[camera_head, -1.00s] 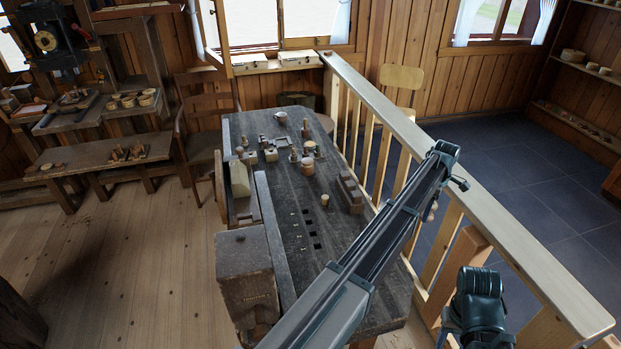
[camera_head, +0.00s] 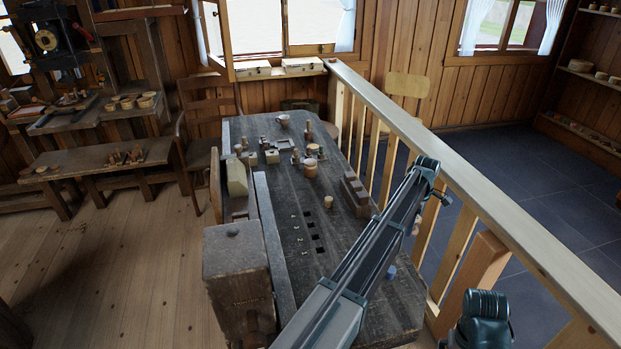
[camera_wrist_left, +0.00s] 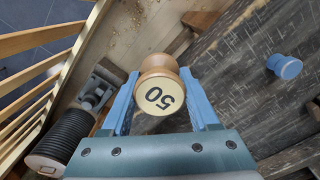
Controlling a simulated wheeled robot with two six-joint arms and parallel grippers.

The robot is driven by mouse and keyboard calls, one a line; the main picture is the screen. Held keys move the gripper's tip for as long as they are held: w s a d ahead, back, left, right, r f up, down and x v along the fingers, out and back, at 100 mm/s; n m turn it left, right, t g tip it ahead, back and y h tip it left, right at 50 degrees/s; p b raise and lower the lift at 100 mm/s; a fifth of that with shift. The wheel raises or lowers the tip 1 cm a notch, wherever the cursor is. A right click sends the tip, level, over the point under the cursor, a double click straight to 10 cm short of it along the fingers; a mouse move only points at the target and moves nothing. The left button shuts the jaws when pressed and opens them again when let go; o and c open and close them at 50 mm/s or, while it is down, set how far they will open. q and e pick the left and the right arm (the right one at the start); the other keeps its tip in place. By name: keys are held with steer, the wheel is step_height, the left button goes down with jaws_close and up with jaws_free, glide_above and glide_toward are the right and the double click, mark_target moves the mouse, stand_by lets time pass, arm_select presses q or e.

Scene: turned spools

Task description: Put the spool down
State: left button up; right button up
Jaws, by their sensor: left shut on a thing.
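A pale wooden spool (camera_wrist_left: 160,94) with "50" on its cream end face is between the blue fingers of my left gripper (camera_wrist_left: 160,76) in the left wrist view. The gripper is shut on it. In the head view my left arm runs over the right side of the dark workbench (camera_head: 285,205), and its gripper end is mostly hidden behind the arm. A blue spool (camera_wrist_left: 284,66) stands apart on the bench to the right of the held spool in the wrist view. It also shows beside my arm in the head view (camera_head: 390,272). My right gripper is not visible.
A wooden railing (camera_head: 460,175) runs along the bench's right side. A dark stepped block (camera_head: 355,195) and a small light spool (camera_head: 329,202) sit on the bench. Several wooden pieces stand at its far end. The near middle of the bench is mostly clear.

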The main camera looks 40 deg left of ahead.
arm_select(q)
step_height(320, 180, up, 7)
steer(key=p, duration=0.6)
glide_above(332, 228)
steer(key=d, duration=0.1)
steer(key=shift+m, duration=0.3)
steer(key=f+b, duration=1)
steer(key=shift+a, duration=0.4)
steer(key=shift+f, duration=0.1)
steer(key=o, duration=1.3)
steer(key=shift+o, duration=0.2)
step_height(332, 228, up, 12)
steer(key=p, duration=1.2)
steer(key=shift+r, duration=0.2)
